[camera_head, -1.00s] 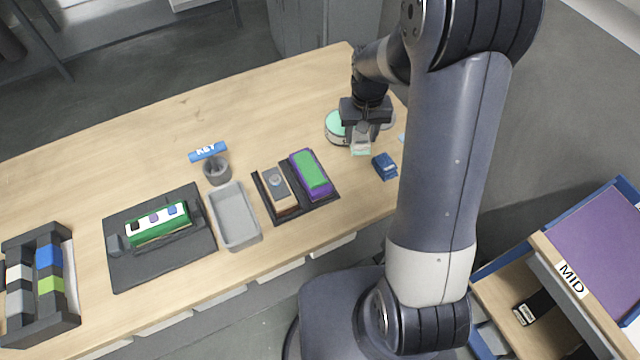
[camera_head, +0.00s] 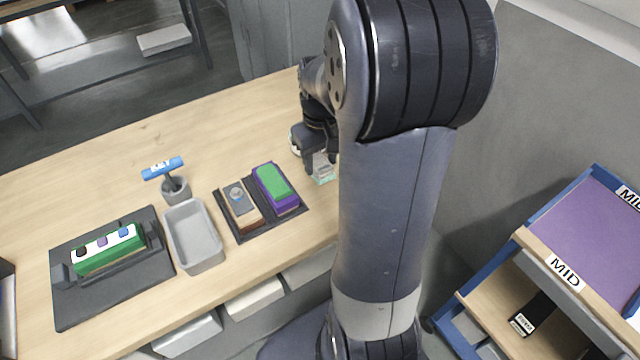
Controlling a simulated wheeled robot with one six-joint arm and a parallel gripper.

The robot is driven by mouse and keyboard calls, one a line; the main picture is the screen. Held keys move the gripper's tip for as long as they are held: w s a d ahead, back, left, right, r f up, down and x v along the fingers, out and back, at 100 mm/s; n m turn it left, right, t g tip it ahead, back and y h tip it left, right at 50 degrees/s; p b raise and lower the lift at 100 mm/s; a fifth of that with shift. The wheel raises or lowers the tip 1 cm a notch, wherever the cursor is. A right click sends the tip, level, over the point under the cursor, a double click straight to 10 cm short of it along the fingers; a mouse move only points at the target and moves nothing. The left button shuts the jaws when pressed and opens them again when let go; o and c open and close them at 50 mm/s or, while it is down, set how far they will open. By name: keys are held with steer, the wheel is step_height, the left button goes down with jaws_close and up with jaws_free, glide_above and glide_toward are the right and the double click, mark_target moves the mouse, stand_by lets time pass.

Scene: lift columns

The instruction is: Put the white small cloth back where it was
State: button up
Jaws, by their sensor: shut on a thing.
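My gripper (camera_head: 320,158) is over the right end of the wooden table, partly hidden by my arm. It is shut on a small pale thing with a greenish lower edge, which looks like the white small cloth (camera_head: 323,168). The cloth is low over the tabletop; I cannot tell whether it touches. The table to the right of the gripper is hidden by my arm.
A dark tray (camera_head: 240,232) holds a green-and-purple block (camera_head: 275,187) and a brown block (camera_head: 240,206). A drawer unit labelled MID (camera_head: 564,272) stands right.

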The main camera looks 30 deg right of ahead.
mark_target(321, 164)
step_height(321, 164, down, 6)
steer(key=shift+f, duration=0.25)
steer(key=shift+f, duration=0.1)
steer(key=o, duration=1)
steer(key=shift+o, duration=0.2)
step_height(321, 164, up, 12)
steer(key=shift+r, duration=0.15)
